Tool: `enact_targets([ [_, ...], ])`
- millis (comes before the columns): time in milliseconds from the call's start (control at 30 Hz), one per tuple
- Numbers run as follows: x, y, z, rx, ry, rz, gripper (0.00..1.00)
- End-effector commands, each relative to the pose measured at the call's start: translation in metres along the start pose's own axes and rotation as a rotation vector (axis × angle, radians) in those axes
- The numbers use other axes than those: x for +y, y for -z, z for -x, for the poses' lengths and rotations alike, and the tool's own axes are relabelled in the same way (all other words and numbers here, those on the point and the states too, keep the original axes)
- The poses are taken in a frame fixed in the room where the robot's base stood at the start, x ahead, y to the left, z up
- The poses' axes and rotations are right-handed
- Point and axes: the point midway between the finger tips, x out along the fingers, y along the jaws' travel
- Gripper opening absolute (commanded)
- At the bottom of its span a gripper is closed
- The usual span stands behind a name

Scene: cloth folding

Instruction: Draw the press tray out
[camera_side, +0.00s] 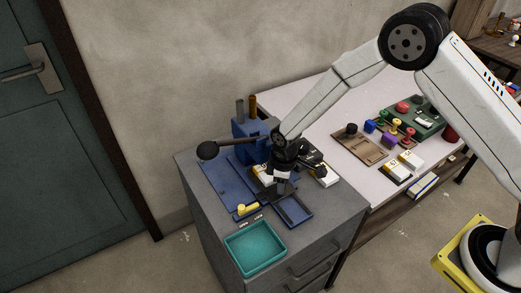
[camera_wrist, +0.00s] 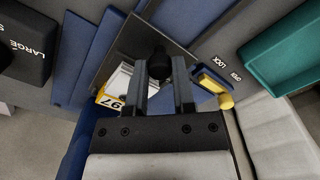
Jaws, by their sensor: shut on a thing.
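The press (camera_side: 250,140) is a blue body on a blue base plate (camera_side: 221,182), with a long black lever reaching left. A dark flat press tray (camera_wrist: 134,38) lies at the base plate and carries a black knob (camera_wrist: 159,62). My gripper (camera_side: 281,187) is low over the tray, its fingers on both sides of this knob and shut on it. A white box with a yellow label (camera_wrist: 113,88) shows beside the left finger. A yellow-handled catch (camera_side: 247,210), marked OPEN and LOCK, stands beside the tray. My gripper hides part of the tray in the side view.
A black block marked LARGE (camera_wrist: 24,42) shows at left in the wrist view. The white table (camera_side: 305,105) behind holds coloured stamps.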

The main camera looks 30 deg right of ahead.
Motion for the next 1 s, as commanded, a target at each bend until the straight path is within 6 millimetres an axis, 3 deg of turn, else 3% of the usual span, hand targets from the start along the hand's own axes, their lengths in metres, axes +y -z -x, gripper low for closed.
enact_targets([
  [467,-0.004,-0.005,0.001,0.0,-0.001,0.0,0.0],
  [1000,-0.052,-0.052,0.0,-0.004,0.003,0.002,0.0],
])
